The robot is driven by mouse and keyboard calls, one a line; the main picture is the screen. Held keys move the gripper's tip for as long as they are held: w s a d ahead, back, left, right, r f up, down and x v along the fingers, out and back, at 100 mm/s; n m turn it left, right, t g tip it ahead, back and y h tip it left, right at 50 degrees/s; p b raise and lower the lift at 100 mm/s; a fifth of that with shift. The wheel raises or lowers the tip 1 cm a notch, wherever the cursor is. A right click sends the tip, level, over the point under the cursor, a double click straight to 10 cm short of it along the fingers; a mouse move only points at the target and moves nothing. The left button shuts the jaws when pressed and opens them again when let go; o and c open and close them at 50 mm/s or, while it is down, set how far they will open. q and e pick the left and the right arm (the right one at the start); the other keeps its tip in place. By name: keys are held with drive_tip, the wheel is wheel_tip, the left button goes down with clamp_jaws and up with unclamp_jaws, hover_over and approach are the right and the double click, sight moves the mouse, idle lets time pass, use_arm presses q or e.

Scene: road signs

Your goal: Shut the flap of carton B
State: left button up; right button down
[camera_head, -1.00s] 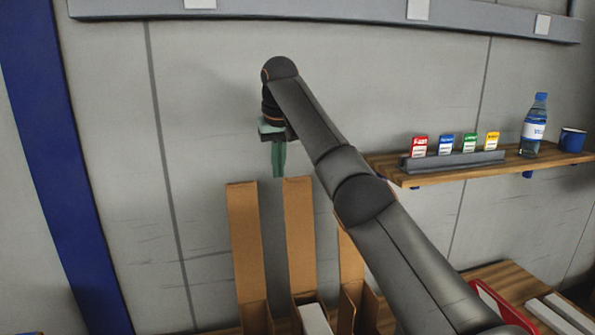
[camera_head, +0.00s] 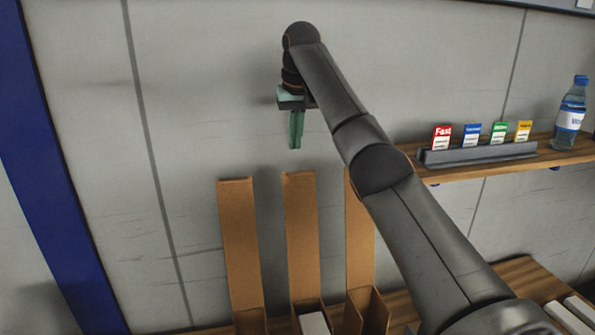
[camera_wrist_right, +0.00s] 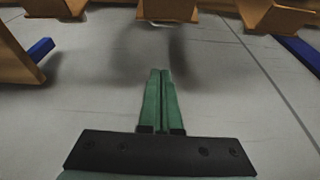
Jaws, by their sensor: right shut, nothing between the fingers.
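Three tall brown cartons stand in a row with their flaps upright: a left flap (camera_head: 240,240), a middle flap (camera_head: 302,235) and a right flap (camera_head: 360,240). No letter shows, so I cannot tell which is carton B. My right gripper (camera_head: 296,146) is shut and empty, its green fingers pointing down just above the top of the middle flap, apart from it in the picture. In the right wrist view the closed fingers (camera_wrist_right: 160,72) point toward brown carton parts (camera_wrist_right: 167,10) along the top edge. My left gripper is not in view.
A white object (camera_head: 314,323) shows in the middle carton. A wooden wall shelf (camera_head: 470,172) at right bears a grey rack (camera_head: 478,154) of coloured cards and a water bottle (camera_head: 571,115). A blue post (camera_head: 50,180) stands at left. The wall between is bare.

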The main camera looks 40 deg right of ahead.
sight(298, 172)
drive_tip(key=shift+s+a+f, duration=0.15)
drive_tip(key=shift+s+f, duration=0.1)
drive_tip(key=shift+f, duration=1)
drive_tip(key=shift+s+a+f, duration=0.1)
drive_tip(key=shift+s+f, duration=0.15)
drive_tip(key=shift+f, duration=1.05)
drive_tip(key=shift+s+a+f, duration=0.15)
drive_tip(key=shift+s+f, duration=0.1)
drive_tip(key=shift+f, duration=1)
